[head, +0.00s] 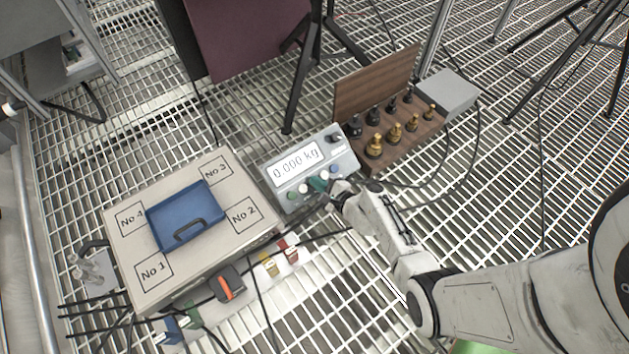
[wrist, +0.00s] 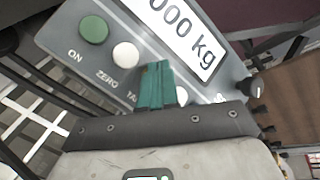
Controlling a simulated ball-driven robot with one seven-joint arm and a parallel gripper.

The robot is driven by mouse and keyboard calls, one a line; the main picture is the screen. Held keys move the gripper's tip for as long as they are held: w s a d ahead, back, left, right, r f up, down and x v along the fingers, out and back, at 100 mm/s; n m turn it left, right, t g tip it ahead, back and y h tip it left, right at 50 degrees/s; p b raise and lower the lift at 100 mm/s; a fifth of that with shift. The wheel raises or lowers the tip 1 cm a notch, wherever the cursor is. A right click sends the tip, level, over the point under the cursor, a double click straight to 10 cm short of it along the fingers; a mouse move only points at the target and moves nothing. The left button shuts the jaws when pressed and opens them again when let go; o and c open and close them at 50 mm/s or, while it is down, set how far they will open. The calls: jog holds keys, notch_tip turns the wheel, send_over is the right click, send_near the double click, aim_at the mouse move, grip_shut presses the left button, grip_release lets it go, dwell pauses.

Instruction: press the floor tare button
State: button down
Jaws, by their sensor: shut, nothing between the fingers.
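The grey scale indicator (head: 345,160) lies on the grating, its display (head: 297,162) reading 0.000 kg. In the wrist view its panel (wrist: 62,38) shows a green ON button (wrist: 93,29) and a white ZERO button (wrist: 126,54). The following label is cut off after "TA"; its button is hidden behind my fingers. My gripper (wrist: 155,84), with teal fingertips, is shut and empty over that spot; it also shows in the head view (head: 318,183). I cannot tell whether the tips touch the button. Another white button (wrist: 181,95) peeks out right of the fingers.
A beige box (head: 190,250) marked No 1 to No 4 carries a blue tray (head: 185,210) to the left. A wooden case (head: 375,85) with brass and black weights stands behind right, beside a grey box (head: 447,92). Cables cross the grating near the indicator.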

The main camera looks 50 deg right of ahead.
dwell(0.4)
jog(key=shift+s+r+p, duration=0.2)
jog(key=shift+r+p, duration=0.15)
jog(key=s+a+r+p, duration=0.1)
jog(key=s+r+p, duration=0.2)
jog(key=r+p, duration=0.2)
jog(key=shift+s, duration=0.15)
dwell(0.4)
dwell(0.8)
